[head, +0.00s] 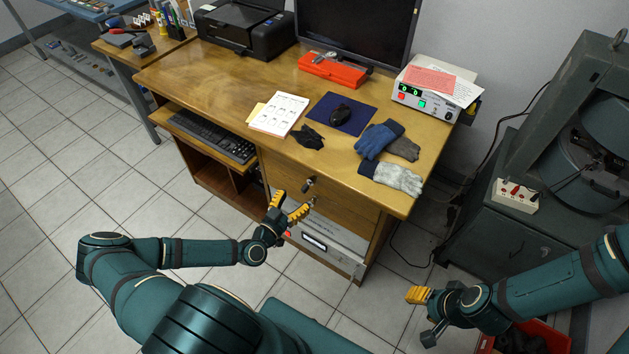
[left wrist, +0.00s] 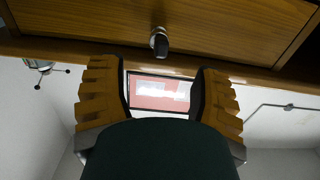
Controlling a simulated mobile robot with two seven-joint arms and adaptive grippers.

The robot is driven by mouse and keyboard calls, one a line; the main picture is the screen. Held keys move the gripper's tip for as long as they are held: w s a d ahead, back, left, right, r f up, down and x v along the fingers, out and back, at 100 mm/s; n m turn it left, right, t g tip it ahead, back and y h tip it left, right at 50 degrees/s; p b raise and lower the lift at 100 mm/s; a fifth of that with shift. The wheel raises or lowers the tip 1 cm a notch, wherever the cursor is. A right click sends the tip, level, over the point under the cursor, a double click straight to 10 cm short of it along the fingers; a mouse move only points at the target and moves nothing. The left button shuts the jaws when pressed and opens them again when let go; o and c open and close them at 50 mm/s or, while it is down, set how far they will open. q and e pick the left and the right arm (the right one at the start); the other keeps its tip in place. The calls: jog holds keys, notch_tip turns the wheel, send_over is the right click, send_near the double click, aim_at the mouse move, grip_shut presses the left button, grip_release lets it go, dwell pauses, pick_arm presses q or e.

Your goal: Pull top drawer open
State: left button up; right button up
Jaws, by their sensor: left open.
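The top drawer (head: 340,198) is a wooden front under the right part of the desk top, and it looks shut. Its dark knob (head: 309,184) sticks out of the front; a knob on a drawer front (left wrist: 160,41) also shows in the left wrist view, above and between the fingers. My left gripper (head: 291,204) is open and empty, in front of the drawers and just short of the knob. In the left wrist view its two yellow fingers (left wrist: 158,95) are wide apart and not touching the knob. My right gripper (head: 419,295) is low at the right, away from the desk; its opening is unclear.
The wooden desk (head: 230,85) carries gloves (head: 390,178), a mouse on a blue mat (head: 345,118), a power supply (head: 425,98), a printer (head: 243,25) and a monitor. A keyboard tray (head: 213,140) juts out left of the drawers. A dark machine stands at the right.

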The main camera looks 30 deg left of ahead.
aim_at(308, 185)
pick_arm(q)
jog(key=w, duration=0.6)
jog(key=shift+w+d, duration=0.35)
jog(key=shift+w, duration=0.85)
jog(key=shift+o, duration=0.3)
grip_shut()
jog(key=shift+s+a, duration=0.2)
jog(key=shift+s, duration=2.1)
jog(key=shift+s+a, duration=0.15)
jog(key=shift+s, duration=2.1)
jog(key=s, duration=0.9)
jog(key=shift+a+b, duration=0.35)
jog(key=shift+b, duration=0.05)
